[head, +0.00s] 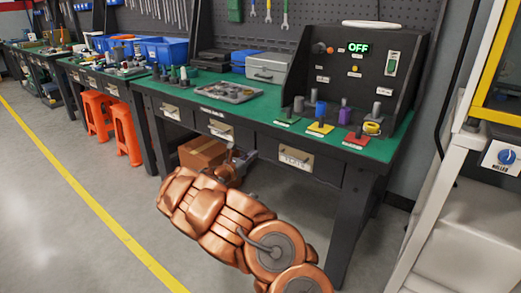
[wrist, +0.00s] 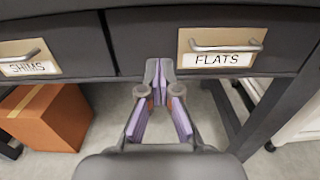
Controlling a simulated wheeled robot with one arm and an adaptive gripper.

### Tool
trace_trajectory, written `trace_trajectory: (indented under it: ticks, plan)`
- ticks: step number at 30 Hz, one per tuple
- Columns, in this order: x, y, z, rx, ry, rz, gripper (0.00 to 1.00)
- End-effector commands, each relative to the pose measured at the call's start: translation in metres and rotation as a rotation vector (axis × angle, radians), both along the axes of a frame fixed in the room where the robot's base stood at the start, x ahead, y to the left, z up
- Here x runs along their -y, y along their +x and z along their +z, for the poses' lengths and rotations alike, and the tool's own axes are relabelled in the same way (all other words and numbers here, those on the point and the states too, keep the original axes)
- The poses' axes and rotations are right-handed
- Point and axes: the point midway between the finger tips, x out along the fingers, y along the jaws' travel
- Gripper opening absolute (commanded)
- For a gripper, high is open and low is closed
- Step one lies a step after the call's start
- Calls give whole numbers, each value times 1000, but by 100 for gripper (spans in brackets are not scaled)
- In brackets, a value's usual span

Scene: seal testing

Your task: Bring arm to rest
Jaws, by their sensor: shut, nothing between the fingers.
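My copper-coloured arm reaches from the lower right of the head view toward the green-topped workbench (head: 190,98). My gripper (wrist: 159,68) shows in the wrist view with its fingertips together and nothing between them. It is in front of the bench's drawer fronts, between the SHIMS drawer (wrist: 28,58) and the FLATS drawer (wrist: 222,47). I cannot tell whether the fingertips touch the bench. In the head view the gripper is small and partly hidden by the arm.
A tester panel reading OFF (head: 358,48) stands on the bench with several coloured parts before it. A cardboard box (head: 203,153) is under the bench. Orange stools (head: 98,116) stand left. A white-framed machine (head: 450,190) is at right. Floor left of my arm is clear.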

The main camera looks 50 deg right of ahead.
Motion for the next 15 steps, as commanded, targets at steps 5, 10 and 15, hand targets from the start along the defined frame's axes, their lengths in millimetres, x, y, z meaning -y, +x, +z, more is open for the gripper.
trace_trajectory:
  ticks: [5,10,15]
  plan:
    - [-19,-3,1,-2,-1,0,0]
    - [-27,-4,0,-1,-1,-2,0]
    - [-28,-4,0,0,0,-2,0]
